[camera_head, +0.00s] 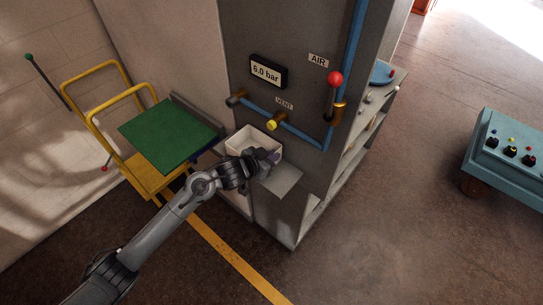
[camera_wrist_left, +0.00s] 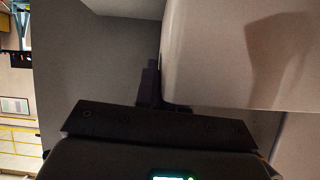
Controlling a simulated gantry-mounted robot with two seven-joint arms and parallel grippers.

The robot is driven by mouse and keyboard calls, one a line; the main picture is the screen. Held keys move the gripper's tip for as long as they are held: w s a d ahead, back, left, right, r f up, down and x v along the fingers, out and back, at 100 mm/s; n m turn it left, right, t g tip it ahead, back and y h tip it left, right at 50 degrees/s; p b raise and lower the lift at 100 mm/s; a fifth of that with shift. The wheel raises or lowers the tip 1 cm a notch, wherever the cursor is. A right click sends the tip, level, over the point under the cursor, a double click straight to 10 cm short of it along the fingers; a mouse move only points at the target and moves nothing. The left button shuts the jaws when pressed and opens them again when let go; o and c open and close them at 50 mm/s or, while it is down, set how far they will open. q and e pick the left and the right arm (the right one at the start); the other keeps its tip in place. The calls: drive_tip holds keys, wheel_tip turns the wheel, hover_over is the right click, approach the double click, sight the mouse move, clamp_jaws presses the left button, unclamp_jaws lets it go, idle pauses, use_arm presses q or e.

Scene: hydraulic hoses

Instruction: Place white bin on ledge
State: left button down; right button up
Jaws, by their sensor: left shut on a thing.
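The white bin (camera_head: 246,138) is upright and open-topped, against the front of the grey cabinet, under the yellow vent knob. My left gripper (camera_head: 266,160) is shut on the bin's near right side. The left wrist view shows the bin's pale wall (camera_wrist_left: 225,55) large at the right, with a dark finger (camera_wrist_left: 150,85) against its edge. The ledge (camera_head: 283,179), a flat grey plate, juts from the cabinet just below and right of the bin. My arm and gripper hide part of both. I cannot tell whether the bin touches the ledge. My right gripper is not in view.
A blue pipe (camera_head: 300,133) with a yellow vent knob (camera_head: 271,124) and a red-knobbed valve (camera_head: 334,80) runs just above the bin. A yellow cart (camera_head: 94,112) with a green panel (camera_head: 170,136) stands left. A blue control console (camera_head: 510,150) is far right, with open floor between.

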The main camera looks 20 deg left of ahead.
use_arm(q)
drive_tip(key=c, duration=1.2)
unclamp_jaws()
drive_tip(key=shift+c, duration=0.2)
drive_tip(key=shift+f, duration=0.1)
drive_tip(key=shift+s+r, duration=0.25)
drive_tip(key=shift+r, duration=0.1)
drive_tip(key=p+v, duration=0.2)
drive_tip(key=v, duration=0.9)
drive_tip(key=s+f+n+g+y, duration=0.1)
drive_tip(key=s+f+g, duration=0.3)
drive_tip(key=s, duration=1)
drive_tip(key=s+d+f+n+g+y, duration=0.1)
drive_tip(key=s+f+g, duration=0.3)
drive_tip(key=s, duration=1)
wheel_tip(320, 180, down, 3)
drive_tip(key=shift+f+n+y, duration=0.15)
drive_tip(key=shift+n+y, duration=0.15)
drive_tip(key=shift+y, duration=0.6)
drive_tip(key=shift+s, duration=0.1)
